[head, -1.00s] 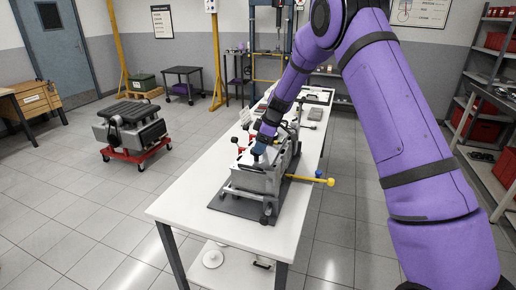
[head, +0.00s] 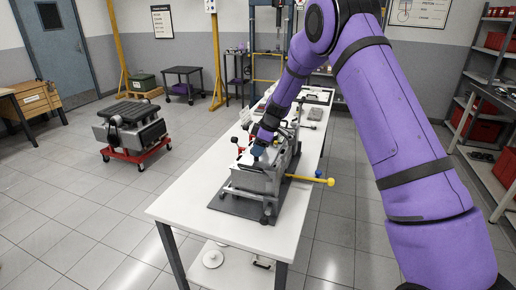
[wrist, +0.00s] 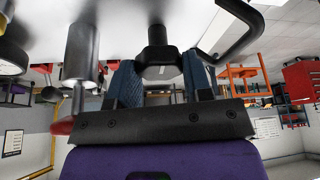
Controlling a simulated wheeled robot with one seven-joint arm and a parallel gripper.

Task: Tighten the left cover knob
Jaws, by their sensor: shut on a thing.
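The grey engine (head: 262,180) stands on a dark mat on the white table in the head view. My gripper (head: 259,151) is over the top of the engine, pointing down. In the wrist view, my gripper's blue fingers (wrist: 162,80) are shut on a dark knob (wrist: 157,42), one finger on each side of it. The knob's end between the fingers is partly hidden. In the head view the gripper hides the knob, so I cannot tell from there which cover knob it is.
A yellow-handled bar (head: 312,179) juts right from the engine. In the wrist view, a grey cylinder (wrist: 82,52) and a dark bent bar (wrist: 235,35) flank the knob. The white table's front end (head: 215,227) is clear. A red-based engine cart (head: 135,150) stands left.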

